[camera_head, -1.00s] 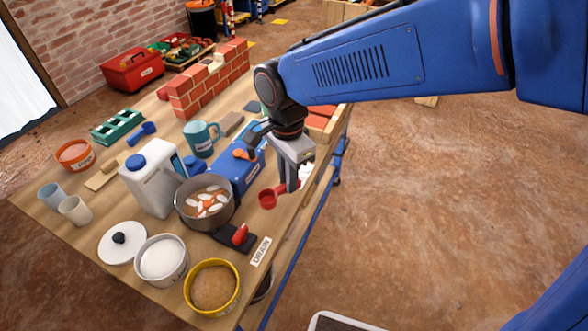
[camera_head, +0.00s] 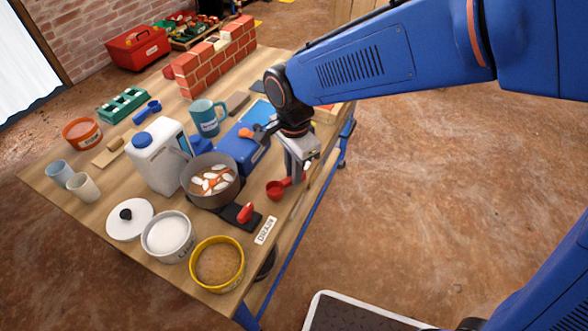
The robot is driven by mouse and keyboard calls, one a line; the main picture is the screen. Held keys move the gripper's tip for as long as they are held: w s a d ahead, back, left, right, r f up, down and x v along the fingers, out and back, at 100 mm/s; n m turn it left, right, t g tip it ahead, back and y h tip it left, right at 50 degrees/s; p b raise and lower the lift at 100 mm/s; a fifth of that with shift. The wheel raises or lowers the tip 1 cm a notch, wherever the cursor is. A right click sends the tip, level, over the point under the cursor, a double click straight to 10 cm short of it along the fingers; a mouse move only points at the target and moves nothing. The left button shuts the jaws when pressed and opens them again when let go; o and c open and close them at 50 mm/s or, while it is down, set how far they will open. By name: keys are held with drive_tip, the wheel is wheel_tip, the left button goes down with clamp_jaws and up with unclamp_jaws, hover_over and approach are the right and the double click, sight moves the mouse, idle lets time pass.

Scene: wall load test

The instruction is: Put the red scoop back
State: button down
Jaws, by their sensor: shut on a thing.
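The red scoop (camera_head: 277,189) is near the right edge of the table, its bowl to the left of my gripper (camera_head: 299,178). My gripper points down and is shut on the scoop's handle, which is partly hidden by the fingers. I cannot tell whether the scoop touches the table or hangs just above it.
A pot with white and orange pieces (camera_head: 211,181) stands on a dark burner left of the scoop. A white tub (camera_head: 187,247), a yellow-rimmed tub (camera_head: 241,271) and a DRAIN label (camera_head: 265,231) are nearer. A blue box (camera_head: 240,150) stands behind. A white jug (camera_head: 155,165) stands farther left.

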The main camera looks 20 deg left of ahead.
drive_tip(key=shift+f, duration=0.4)
idle(0.7)
drive_tip(key=c, duration=1.3)
unclamp_jaws()
drive_tip(key=shift+o, duration=0.2)
drive_tip(key=shift+r, duration=0.1)
drive_tip(key=shift+r, duration=3.4)
drive_tip(key=w+d+r+n+t+y, duration=0.1)
drive_tip(key=w+d+r, duration=0.2)
drive_tip(key=d, duration=0.9)
drive_tip(key=w+d+r+n+t, duration=0.1)
drive_tip(key=w+d+r+n, duration=0.15)
drive_tip(key=d, duration=0.95)
drive_tip(key=s+d+n+t, duration=0.1)
drive_tip(key=s+d, duration=0.2)
drive_tip(key=d, duration=0.4)
drive_tip(key=s+d+n+t, duration=0.1)
drive_tip(key=s+d, duration=0.3)
drive_tip(key=d, duration=0.4)
drive_tip(key=s+d+f+n+h, duration=0.1)
drive_tip(key=s+d, duration=0.3)
drive_tip(key=d, duration=0.3)
drive_tip(key=shift+d+t, duration=0.4)
